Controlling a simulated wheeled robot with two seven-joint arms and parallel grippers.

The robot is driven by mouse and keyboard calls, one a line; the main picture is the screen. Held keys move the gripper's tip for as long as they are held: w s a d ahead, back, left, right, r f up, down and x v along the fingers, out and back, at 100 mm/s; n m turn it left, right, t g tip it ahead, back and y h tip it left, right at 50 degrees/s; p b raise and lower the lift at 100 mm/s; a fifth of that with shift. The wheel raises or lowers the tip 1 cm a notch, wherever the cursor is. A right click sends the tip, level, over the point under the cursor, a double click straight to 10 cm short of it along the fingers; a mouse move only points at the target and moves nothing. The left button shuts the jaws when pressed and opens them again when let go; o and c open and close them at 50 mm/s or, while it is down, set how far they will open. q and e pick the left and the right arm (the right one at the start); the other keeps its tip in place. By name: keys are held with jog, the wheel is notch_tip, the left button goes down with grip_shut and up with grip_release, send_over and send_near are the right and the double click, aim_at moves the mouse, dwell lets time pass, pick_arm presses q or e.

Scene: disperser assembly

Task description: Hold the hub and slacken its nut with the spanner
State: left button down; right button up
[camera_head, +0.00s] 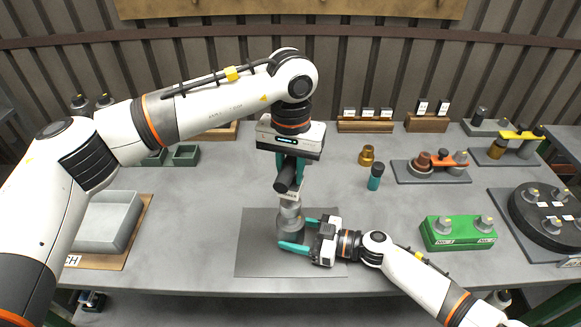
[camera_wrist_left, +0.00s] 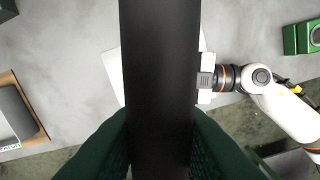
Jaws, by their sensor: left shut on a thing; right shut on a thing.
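The hub (camera_head: 289,227) is a grey upright cylinder on the grey mat (camera_head: 258,262). My right gripper (camera_head: 296,234) is shut on it from the right, with teal fingers on either side. My left gripper (camera_head: 289,179), above the hub, is shut on the dark handle of the spanner (camera_head: 286,172). In the left wrist view the spanner (camera_wrist_left: 158,75) is a wide black bar between the green fingers and hides what lies below. The spanner's lower end is close above the hub's top. I cannot tell whether it sits on the nut, which I cannot make out.
A green block (camera_head: 457,233) with knobs is further right, beside a dark round fixture (camera_head: 545,212). A grey tray (camera_head: 105,222) lies at the left.

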pick_arm(q)
jog(key=shift+f, duration=0.65)
jog(key=shift+f, duration=0.95)
